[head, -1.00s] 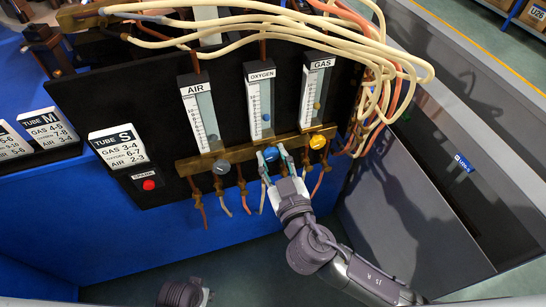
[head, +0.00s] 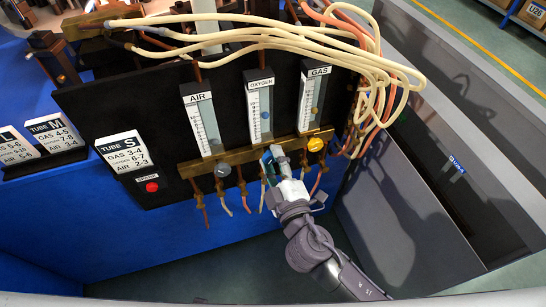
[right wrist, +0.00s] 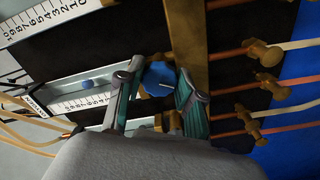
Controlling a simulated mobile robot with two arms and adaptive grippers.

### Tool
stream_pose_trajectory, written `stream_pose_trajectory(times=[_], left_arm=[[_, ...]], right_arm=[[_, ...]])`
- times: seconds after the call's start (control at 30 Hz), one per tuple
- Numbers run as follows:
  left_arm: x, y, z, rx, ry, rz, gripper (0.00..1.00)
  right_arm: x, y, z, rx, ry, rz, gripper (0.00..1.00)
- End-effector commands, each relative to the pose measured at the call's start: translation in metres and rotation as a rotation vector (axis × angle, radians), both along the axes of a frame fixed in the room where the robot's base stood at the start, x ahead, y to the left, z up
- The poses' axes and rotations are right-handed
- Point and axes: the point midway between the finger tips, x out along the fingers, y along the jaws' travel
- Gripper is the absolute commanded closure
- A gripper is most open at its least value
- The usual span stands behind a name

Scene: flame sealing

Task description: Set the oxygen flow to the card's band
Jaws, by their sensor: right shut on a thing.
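The black panel (head: 160,110) bears three flow tubes marked AIR, OXYGEN and GAS. In the oxygen tube (head: 254,110) a blue float (head: 265,115) sits near the middle of the scale; its exact reading is unclear. It also shows in the right wrist view (right wrist: 86,84). The TUBE S card (head: 122,152) reads gas 3-4, oxygen 6-7, air 2-3. My right gripper (head: 272,155) is shut on the blue oxygen knob (right wrist: 160,77), one finger on each side. In the head view the fingers mostly hide the knob. My left gripper is out of view.
The grey air knob (head: 222,169) and yellow gas knob (head: 315,144) flank the gripper on the brass bar (head: 190,167). Brass fittings and hoses hang below. Cream hoses (head: 350,60) loop over the panel's upper right. A red spark button (head: 152,187) and other cards stand left.

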Motion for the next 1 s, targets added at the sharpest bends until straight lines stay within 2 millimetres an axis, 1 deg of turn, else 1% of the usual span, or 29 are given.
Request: stream_pose_trajectory(times=[0.3, 0.77, 0.8, 0.87, 0.9, 0.93, 1.0], left_arm=[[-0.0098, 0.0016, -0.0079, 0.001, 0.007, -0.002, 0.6], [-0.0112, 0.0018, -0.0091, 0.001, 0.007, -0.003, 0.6], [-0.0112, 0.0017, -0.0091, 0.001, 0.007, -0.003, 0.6], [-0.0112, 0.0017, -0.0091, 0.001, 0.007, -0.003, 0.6], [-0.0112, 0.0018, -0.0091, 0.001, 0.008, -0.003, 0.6], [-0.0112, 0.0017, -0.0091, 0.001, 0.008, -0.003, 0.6], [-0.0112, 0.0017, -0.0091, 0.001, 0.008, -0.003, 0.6]], right_arm=[[0.0, 0.0003, 0.001, -0.087, -0.03, 0.0, 0.98], [0.0, 0.0004, 0.0007, -0.096, -0.033, 0.001, 0.98], [0.0, 0.0005, 0.0006, -0.097, -0.032, 0.002, 0.58], [0.0, 0.0004, 0.0006, -0.097, -0.032, 0.002, 0.48], [0.0, 0.0004, 0.0006, -0.097, -0.032, 0.002, 0.42], [0.0, 0.0004, 0.0006, -0.097, -0.032, 0.002, 0.39], [0.0, 0.0003, 0.0005, -0.097, -0.032, 0.001, 0.39]])
